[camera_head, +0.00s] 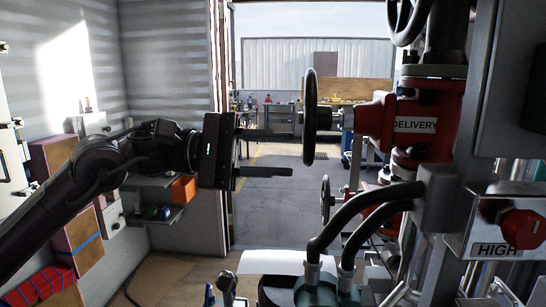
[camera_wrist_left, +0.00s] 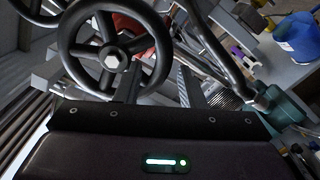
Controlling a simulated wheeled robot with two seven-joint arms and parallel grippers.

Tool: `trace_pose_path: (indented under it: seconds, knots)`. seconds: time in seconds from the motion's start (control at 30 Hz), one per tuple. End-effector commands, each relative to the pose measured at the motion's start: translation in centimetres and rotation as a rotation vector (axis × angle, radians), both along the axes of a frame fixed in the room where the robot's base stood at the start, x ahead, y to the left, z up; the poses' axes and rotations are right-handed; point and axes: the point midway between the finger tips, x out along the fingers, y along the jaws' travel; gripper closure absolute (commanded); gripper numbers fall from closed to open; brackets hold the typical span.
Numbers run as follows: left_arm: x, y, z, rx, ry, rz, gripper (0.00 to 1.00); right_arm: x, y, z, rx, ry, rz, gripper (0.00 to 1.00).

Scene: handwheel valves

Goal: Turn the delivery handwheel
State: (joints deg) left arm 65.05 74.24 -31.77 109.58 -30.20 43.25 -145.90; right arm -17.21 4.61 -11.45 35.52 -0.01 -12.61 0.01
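The delivery handwheel (camera_head: 309,117) is black and seen nearly edge-on in the head view, standing upright on the left end of the red valve body (camera_head: 375,118) labelled DELIVERY. My left gripper (camera_head: 292,153) is open and empty, its two fingers apart one above the other and pointing right. The fingertips are just left of the wheel's lower half; no grip on the rim shows. My right gripper is not in view.
Another handwheel (camera_head: 325,199) is below, and one (camera_head: 408,18) is above right. Black hoses (camera_head: 350,215) curve below the valve into a teal unit (camera_head: 312,290). A red HIGH knob (camera_head: 522,229) is at right. A shelf with an orange box (camera_head: 183,188) stands behind my left arm.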

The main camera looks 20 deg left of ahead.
Motion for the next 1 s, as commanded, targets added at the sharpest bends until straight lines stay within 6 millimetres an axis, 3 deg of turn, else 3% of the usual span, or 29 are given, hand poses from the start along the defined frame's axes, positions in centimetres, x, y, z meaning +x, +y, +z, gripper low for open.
trace_pose_path:
  seconds: [0.13,0.47,1.0]
  knots:
    - [0.4,0.1,-0.2,0.024,-0.085,-0.001,0.64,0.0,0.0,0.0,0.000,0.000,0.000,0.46]
    - [0.4,-0.1,-0.1,0.023,-0.084,-0.002,0.64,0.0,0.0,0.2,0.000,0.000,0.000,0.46]
    - [1.3,-3.2,-0.1,0.023,-0.084,-0.003,0.64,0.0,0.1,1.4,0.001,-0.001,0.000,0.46]
